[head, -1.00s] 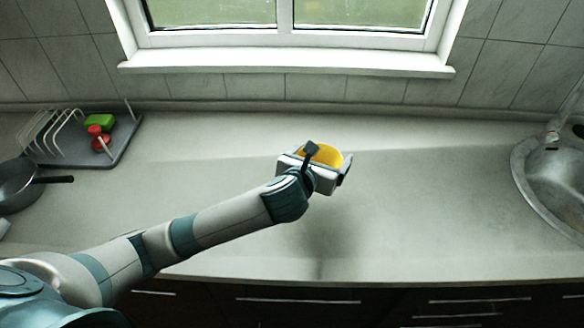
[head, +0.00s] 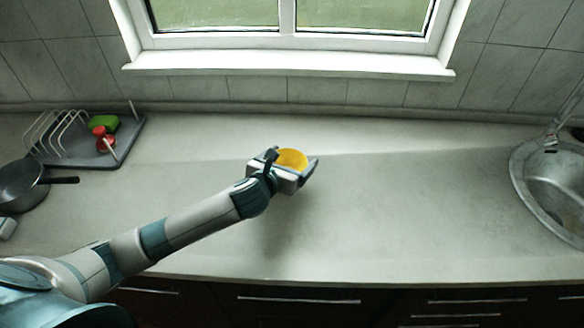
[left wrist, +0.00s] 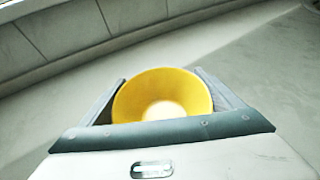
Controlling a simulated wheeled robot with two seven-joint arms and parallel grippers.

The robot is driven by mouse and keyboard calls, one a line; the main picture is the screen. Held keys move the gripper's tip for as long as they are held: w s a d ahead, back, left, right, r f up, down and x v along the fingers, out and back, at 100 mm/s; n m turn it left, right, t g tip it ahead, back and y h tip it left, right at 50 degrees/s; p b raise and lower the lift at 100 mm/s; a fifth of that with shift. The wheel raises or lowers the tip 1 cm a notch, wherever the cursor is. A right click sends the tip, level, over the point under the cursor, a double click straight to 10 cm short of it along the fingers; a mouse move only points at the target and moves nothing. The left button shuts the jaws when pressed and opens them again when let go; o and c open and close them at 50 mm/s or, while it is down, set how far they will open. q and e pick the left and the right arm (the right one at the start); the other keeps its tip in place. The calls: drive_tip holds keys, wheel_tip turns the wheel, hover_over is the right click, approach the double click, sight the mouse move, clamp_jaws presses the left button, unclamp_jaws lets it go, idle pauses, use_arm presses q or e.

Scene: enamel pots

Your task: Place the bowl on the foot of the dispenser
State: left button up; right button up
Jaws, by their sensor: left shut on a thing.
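The yellow bowl (head: 291,159) is held in my left gripper (head: 292,165) above the middle of the counter. In the left wrist view the bowl (left wrist: 162,95) sits between the two fingers, its inside and pale bottom facing the camera. The left gripper (left wrist: 165,100) is shut on it. No dispenser shows in either view.
A dish rack (head: 62,153) with a green block (head: 103,123) and a red item (head: 104,140) stands at the left. A dark pan (head: 20,187) is beside it. A metal sink (head: 548,185) is at the right. The counter (head: 410,200) between is clear.

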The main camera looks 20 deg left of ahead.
sight(292, 166)
use_arm(q)
wheel_tip(292, 166, down, 3)
drive_tip(key=shift+f+p, duration=0.2)
drive_tip(key=shift+p, duration=0.2)
drive_tip(key=shift+f, duration=0.2)
drive_tip(key=shift+f, duration=0.2)
drive_tip(key=o, duration=1.2)
drive_tip(key=shift+c, duration=0.2)
drive_tip(key=shift+r, duration=0.2)
drive_tip(key=b+v, duration=0.2)
drive_tip(key=v, duration=1)
